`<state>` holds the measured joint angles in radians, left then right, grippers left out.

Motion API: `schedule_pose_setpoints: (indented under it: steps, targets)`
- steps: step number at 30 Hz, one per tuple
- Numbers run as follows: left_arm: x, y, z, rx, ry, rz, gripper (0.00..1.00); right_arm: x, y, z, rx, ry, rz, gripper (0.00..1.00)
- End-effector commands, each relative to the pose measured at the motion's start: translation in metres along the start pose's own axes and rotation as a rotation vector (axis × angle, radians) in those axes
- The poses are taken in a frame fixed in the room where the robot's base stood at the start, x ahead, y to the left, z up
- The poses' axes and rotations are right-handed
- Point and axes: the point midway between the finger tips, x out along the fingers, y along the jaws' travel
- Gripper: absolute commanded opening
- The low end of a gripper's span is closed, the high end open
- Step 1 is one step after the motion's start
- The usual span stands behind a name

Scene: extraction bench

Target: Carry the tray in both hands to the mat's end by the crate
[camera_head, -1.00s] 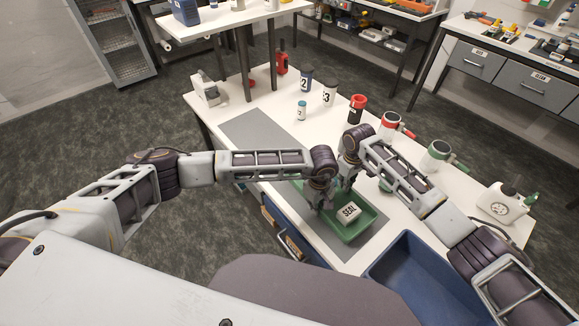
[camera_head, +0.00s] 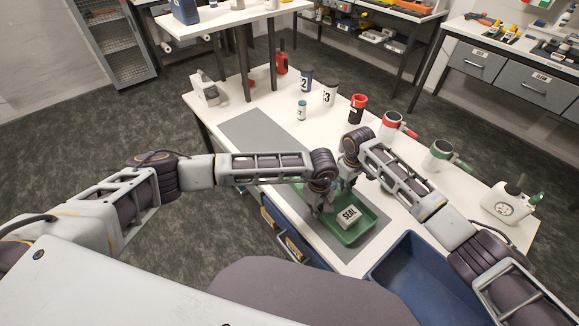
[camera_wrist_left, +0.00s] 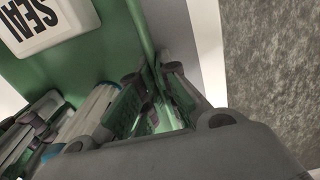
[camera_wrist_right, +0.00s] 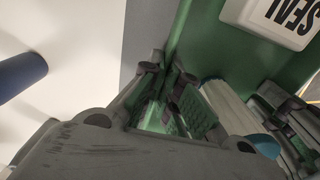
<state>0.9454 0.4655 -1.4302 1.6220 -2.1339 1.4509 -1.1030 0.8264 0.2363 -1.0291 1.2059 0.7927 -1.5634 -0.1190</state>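The green tray (camera_head: 367,226) is over the grey mat (camera_head: 262,136), toward the mat's end by the blue crate (camera_head: 402,268). A white block marked SEAL (camera_head: 348,216) lies in it. My left gripper (camera_head: 315,207) is at the tray's near side; in the left wrist view its fingers (camera_wrist_left: 155,105) are closed on the tray's wall. My right gripper (camera_head: 346,186) is at the far side; in the right wrist view its fingers (camera_wrist_right: 172,103) are closed on the opposite wall. I cannot tell whether the tray touches the mat.
The crate stands at the bench's right end. The mat's left part is bare.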

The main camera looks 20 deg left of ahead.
Motion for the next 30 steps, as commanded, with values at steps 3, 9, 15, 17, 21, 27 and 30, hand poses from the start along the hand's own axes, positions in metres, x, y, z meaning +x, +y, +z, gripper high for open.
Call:
schedule_pose_setpoints:
  steps: [3, 9, 15, 17, 21, 27, 30]
  targets:
    - [0.004, -0.001, 0.0, -0.001, 0.001, -0.004, 0.05, 0.003, 0.002, 0.001, 0.002, -0.001, 0.003, 0.05]
    - [0.002, -0.001, 0.0, -0.001, 0.0, -0.002, 0.27, 0.002, 0.001, 0.0, 0.001, -0.001, 0.002, 0.27]
    - [0.002, 0.0, 0.0, 0.0, 0.0, -0.001, 0.27, 0.002, 0.001, 0.0, 0.001, 0.0, 0.001, 0.27]
    - [0.002, 0.0, 0.0, 0.0, 0.0, -0.001, 0.27, 0.002, 0.0, 0.0, 0.0, 0.0, 0.001, 0.27]
    - [-0.001, 0.0, 0.0, 0.0, 0.0, 0.0, 0.27, 0.002, 0.0, 0.0, 0.0, 0.0, 0.0, 0.27]
    - [-0.014, 0.001, -0.001, -0.001, 0.0, 0.001, 0.27, 0.002, 0.0, 0.0, 0.0, 0.0, 0.0, 0.27]
    - [-0.026, 0.001, -0.001, 0.0, 0.001, 0.002, 0.27, 0.002, 0.0, 0.0, 0.0, 0.0, 0.0, 0.27]
